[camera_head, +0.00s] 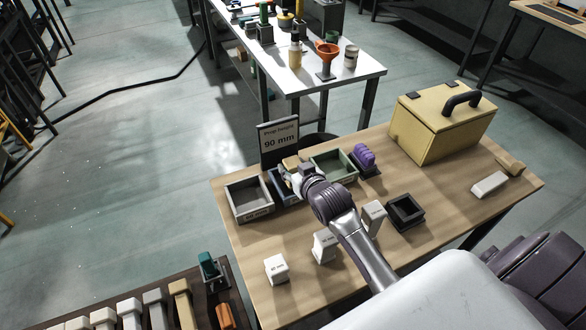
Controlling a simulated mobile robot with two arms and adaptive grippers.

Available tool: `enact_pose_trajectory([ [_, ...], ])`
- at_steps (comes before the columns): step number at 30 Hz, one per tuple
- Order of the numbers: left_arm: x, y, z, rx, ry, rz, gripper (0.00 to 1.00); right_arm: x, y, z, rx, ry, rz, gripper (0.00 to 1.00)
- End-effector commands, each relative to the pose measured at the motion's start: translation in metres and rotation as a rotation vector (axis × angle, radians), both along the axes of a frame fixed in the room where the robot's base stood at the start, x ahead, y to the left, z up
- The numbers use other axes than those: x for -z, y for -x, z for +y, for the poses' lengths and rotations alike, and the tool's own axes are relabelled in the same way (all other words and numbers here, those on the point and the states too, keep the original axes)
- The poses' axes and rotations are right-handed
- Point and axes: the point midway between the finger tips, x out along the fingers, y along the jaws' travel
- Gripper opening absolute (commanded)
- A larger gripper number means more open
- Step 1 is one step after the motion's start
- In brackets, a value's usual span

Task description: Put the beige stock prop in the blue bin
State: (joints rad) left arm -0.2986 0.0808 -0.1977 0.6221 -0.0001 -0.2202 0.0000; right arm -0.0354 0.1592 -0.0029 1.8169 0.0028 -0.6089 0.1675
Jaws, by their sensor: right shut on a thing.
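A beige prop (291,161) shows just past the tip of my right gripper (296,176), which is shut on it. The gripper is over the blue bin (283,194), a narrow tray on the wooden table between a grey bin and a green bin. The gripper and wrist hide much of the blue bin and its inside, so I cannot tell whether the prop touches the bin. My left gripper is not in view.
The grey bin (235,187) and green bin (350,175) flank the blue one. A "Prop height 90 mm" sign (279,138) stands behind. White props (277,268), a black tray (418,223), a purple object (364,156) and a yellow case (430,140) also occupy the table.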

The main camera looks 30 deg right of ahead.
Motion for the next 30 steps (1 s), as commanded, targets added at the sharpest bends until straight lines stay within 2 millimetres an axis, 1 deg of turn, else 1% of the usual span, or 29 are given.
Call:
enact_pose_trajectory([
  [3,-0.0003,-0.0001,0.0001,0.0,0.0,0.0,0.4,0.007,0.0001,0.0002,0.0,0.0,-0.002,0.06],
  [10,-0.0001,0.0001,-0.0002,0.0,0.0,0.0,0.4,0.0071,0.0001,0.0001,-0.001,-0.001,-0.002,0.06],
  [13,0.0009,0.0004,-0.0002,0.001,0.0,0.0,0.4,0.0101,0.0001,0.0001,-0.001,-0.001,-0.002,0.06],
  [14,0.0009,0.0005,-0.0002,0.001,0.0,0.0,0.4,0.0108,0.0003,0.0001,0.0,-0.001,0.0,0.47],
  [18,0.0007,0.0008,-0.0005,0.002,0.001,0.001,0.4,0.0102,0.0003,0.0001,-0.001,-0.001,-0.001,0.7],
  [26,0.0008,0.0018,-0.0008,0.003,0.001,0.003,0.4,0.0099,0.0003,0.0,-0.001,-0.001,-0.001,0.7],
  [29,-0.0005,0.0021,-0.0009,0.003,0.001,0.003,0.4,0.0062,0.0002,0.0,-0.001,-0.001,-0.002,0.7],
  [30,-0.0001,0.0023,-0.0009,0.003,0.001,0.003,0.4,0.006,0.0031,0.0002,-0.001,-0.001,-0.001,0.7],
])
